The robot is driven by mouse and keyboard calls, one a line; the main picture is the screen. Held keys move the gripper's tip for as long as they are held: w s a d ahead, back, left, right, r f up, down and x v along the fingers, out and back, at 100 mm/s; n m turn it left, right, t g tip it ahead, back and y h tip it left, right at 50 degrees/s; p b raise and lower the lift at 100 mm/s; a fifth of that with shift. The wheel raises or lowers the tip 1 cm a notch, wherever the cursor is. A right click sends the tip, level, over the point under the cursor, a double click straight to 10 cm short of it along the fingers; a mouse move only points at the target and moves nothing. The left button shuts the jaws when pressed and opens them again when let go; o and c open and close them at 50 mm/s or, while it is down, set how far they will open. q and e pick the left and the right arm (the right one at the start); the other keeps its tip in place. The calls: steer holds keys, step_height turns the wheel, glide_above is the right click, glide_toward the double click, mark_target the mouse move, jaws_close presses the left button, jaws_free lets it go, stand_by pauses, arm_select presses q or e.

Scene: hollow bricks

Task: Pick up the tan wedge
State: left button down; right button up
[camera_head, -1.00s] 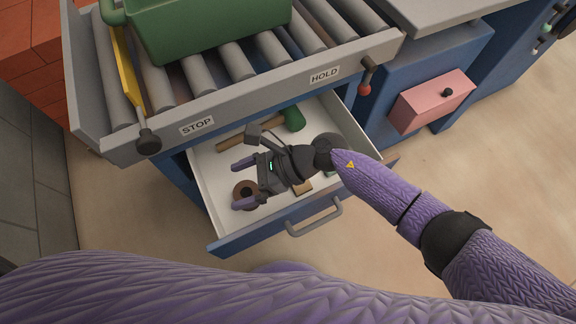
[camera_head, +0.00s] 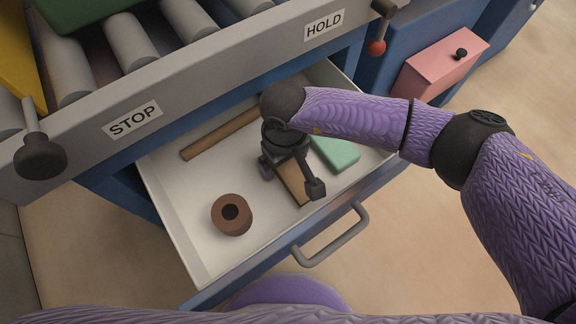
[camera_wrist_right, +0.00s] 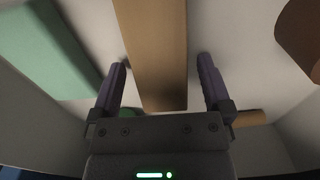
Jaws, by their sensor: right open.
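The tan wedge (camera_head: 292,184) lies in the open drawer, partly hidden under my right gripper (camera_head: 288,168). In the right wrist view the tan wedge (camera_wrist_right: 152,45) runs down between the two fingers of the right gripper (camera_wrist_right: 163,65). The fingers are open, one on each side, with a gap showing on both sides. My left gripper is not in view.
The drawer (camera_head: 185,245) also holds a mint-green block (camera_head: 338,153) right of the wedge, a brown ring (camera_head: 231,216) to the left and a wooden handle (camera_head: 215,137) behind. The conveyor frame (camera_head: 215,75) overhangs the drawer's back. A pink box (camera_head: 440,68) stands at upper right.

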steer(key=shift+r, duration=0.2)
steer(key=c, duration=1.3)
